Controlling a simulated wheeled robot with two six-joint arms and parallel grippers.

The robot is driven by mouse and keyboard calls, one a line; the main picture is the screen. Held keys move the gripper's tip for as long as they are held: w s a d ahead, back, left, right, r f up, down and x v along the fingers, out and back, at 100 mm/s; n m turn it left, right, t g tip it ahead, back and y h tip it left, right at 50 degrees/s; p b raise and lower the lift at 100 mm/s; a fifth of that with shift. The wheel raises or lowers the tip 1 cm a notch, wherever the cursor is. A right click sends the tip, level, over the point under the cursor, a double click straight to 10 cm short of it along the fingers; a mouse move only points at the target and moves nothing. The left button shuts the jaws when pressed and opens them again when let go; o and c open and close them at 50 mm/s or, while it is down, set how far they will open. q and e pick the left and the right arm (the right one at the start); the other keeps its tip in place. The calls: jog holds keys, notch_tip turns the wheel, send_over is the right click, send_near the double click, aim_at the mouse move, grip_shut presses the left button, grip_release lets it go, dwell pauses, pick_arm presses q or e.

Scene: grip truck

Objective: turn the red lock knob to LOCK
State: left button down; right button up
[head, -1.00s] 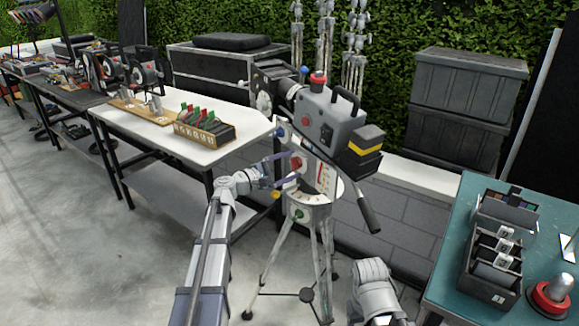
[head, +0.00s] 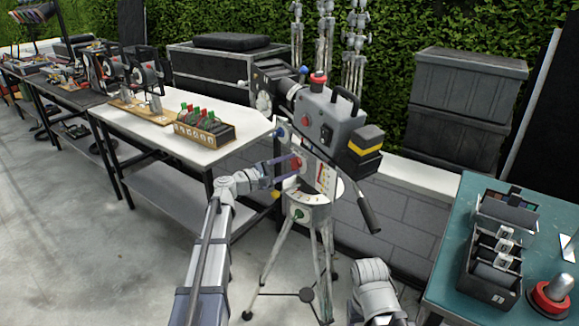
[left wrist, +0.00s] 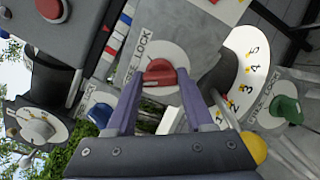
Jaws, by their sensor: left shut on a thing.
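The red lock knob (head: 298,163) is on the side of the tripod head, below the camera. In the left wrist view the red knob (left wrist: 162,74) sits on a white round dial with printed lock lettering beside it. My left gripper (head: 288,168) reaches it from the left. In the left wrist view its two purple fingers (left wrist: 160,88) are on either side of the knob, shut on it. The knob's exact setting is hard to read. My right gripper is not in view; only part of my right arm shows at the bottom.
A blue knob (left wrist: 100,115) and a green knob (left wrist: 287,109) are on the same head, near a numbered white dial (left wrist: 245,68). The tripod (head: 262,270) stands on the floor. A white table (head: 150,128) is to the left, a teal table (head: 450,245) to the right.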

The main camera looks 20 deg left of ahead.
pick_arm(q)
jog(key=m, duration=1.1)
jog(key=shift+m, duration=0.4)
dwell(0.5)
jog(key=shift+c, duration=1.4)
grip_release()
jog(key=v, duration=0.8)
jog(key=shift+d, duration=0.1)
